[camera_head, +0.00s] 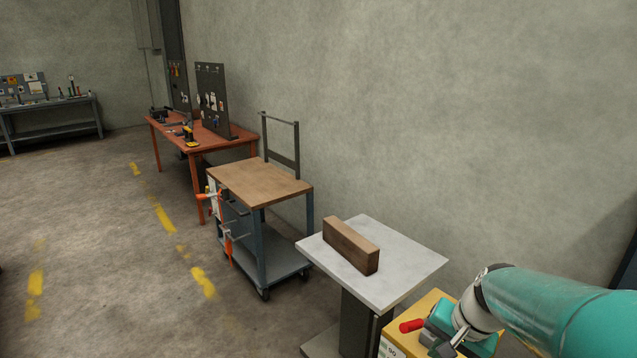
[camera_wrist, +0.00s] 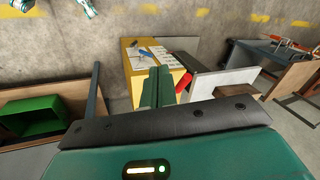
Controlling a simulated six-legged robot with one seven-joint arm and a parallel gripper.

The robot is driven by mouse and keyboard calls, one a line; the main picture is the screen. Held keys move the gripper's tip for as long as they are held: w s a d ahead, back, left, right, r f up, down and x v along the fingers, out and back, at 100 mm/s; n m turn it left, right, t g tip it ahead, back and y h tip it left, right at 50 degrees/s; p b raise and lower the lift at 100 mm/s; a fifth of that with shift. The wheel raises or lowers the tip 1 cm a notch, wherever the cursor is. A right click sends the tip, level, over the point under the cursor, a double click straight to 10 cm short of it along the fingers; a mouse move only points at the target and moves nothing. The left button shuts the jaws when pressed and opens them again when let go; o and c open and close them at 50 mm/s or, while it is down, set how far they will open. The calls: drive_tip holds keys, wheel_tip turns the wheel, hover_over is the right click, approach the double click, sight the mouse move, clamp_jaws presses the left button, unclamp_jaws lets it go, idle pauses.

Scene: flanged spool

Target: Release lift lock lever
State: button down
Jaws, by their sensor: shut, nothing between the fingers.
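A red lever handle (camera_head: 412,325) shows just left of my gripper in the head view. In the wrist view the red lever (camera_wrist: 210,81) sticks out to the right of my fingers, beside a yellow cabinet (camera_wrist: 133,72). My gripper (camera_head: 441,332) is over the yellow cabinet (camera_head: 438,299) at the lower right. In the wrist view its green fingers (camera_wrist: 159,82) are together, with nothing between them. The fingers appear apart from the lever, though the exact gap cannot be told. The lever's base is hidden.
A pale-topped lift table (camera_head: 403,260) bearing a brown block (camera_head: 351,245) stands beside the cabinet. A wooden-topped cart (camera_head: 262,184) and an orange workbench (camera_head: 204,147) stand further back along the wall. A green bin (camera_wrist: 29,117) lies left in the wrist view. Floor at left is clear.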

drive_tip(key=s+a+r+n+t+h, duration=0.1)
drive_tip(key=s+a+r+n, duration=0.2)
drive_tip(key=s, duration=0.3)
drive_tip(key=s+a+r+n+t+h, duration=0.1)
drive_tip(key=s+a+r+n, duration=0.2)
drive_tip(key=s+a+r, duration=0.1)
drive_tip(key=shift+s+r+n, duration=0.3)
drive_tip(key=shift+s+r, duration=0.35)
drive_tip(key=shift+s, duration=0.3)
drive_tip(key=c, duration=2.2)
unclamp_jaws()
drive_tip(key=shift+s+r+t, duration=0.1)
drive_tip(key=shift+s+t, duration=0.2)
drive_tip(key=c, duration=1.3)
unclamp_jaws()
drive_tip(key=shift+s, duration=0.1)
drive_tip(key=shift+c, duration=0.2)
